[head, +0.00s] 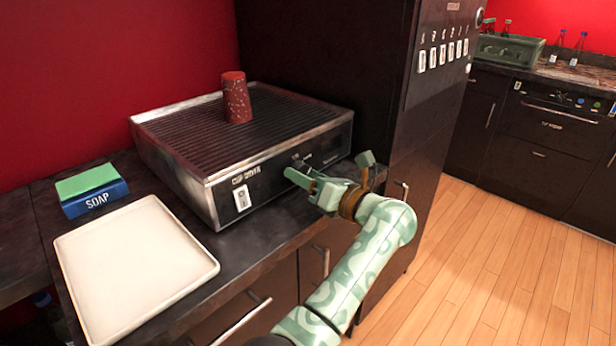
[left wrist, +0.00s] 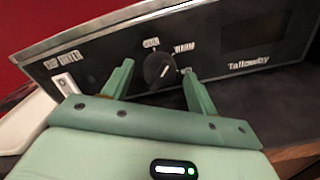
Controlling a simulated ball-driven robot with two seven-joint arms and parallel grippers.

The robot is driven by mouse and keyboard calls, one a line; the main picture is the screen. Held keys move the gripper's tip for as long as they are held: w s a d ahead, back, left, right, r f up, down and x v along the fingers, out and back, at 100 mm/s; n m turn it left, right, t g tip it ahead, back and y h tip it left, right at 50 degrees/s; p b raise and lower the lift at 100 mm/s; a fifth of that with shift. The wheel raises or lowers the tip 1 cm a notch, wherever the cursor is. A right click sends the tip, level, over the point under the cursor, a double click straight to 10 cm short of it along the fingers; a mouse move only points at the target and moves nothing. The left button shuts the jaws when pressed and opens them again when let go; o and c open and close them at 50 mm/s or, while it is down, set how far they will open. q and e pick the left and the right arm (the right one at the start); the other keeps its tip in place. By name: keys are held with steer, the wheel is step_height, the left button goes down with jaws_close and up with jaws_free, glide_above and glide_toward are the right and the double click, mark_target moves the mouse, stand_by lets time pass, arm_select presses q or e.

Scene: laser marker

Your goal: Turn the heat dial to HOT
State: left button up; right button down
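The cup dryer (head: 250,140) is a grey, ribbed-top machine on the dark counter. Its black round heat dial (left wrist: 159,70) is on the front panel, with a short white mark that seems to point up and right, toward the WARM label (left wrist: 184,47). Another label (left wrist: 150,43) stands above the dial, too small to read surely. A further small label to the dial's right is partly hidden by a fingertip. My left gripper (head: 328,167) is open in front of the panel; in the left wrist view its green fingers (left wrist: 158,69) stand either side of the dial, apart from it. My right gripper is out of view.
A red speckled cup (head: 236,98) stands on the dryer's top. A white switch (left wrist: 66,83) is left of the dial. A pale tray (head: 130,265) and a soap box with a green sponge (head: 90,188) lie left. A dark cabinet (head: 420,90) rises at the right.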

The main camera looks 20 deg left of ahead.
arm_select(q)
steer(key=shift+d, duration=0.1)
steer(key=p+v, duration=0.2)
steer(key=v, duration=1.4)
steer(key=shift+d, duration=0.1)
